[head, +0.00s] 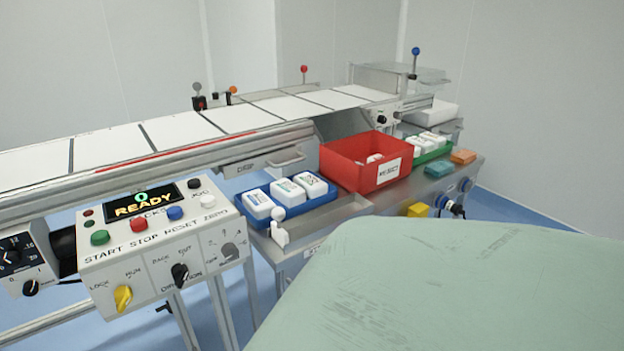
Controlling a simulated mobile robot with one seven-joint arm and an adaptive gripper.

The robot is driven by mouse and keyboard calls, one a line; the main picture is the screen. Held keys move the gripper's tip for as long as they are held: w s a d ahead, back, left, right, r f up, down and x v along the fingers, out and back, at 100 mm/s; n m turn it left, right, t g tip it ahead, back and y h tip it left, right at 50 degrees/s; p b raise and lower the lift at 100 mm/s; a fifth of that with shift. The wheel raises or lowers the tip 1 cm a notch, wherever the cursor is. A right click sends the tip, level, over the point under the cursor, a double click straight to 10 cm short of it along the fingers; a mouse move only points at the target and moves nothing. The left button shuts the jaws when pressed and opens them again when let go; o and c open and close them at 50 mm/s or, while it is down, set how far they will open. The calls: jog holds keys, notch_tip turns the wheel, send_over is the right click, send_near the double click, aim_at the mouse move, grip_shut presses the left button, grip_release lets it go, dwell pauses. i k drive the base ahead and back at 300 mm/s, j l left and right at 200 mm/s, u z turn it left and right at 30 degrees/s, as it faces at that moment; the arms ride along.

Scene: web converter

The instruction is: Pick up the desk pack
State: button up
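White packs with printed tops lie in a row in a blue tray (325,196) in the head view: a left one (258,199), a middle one (288,191) and a right one (311,184). More white packs (428,141) lie in a green tray (436,154) farther back, right of the red bin. I cannot tell from the print which pack is the desk pack. My gripper is not in view. A large pale green surface fills the lower right and hides what is behind it.
A red bin (340,172) with a white label stands between the trays, with something white inside. Orange (463,156) and teal (438,168) blocks lie at the right. A control panel (150,235) reading READY stands front left. A conveyor (110,146) runs behind.

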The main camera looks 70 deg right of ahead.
aim_at(310, 186)
jog(key=z, duration=1.95)
jog(key=i+l+z, duration=0.4)
jog(key=l, duration=0.2)
jog(key=i+l+z, duration=0.4)
jog(key=i+l+u, duration=0.6)
jog(key=l+u, duration=0.25)
jog(key=i+l+u, duration=0.2)
jog(key=l+u, duration=0.2)
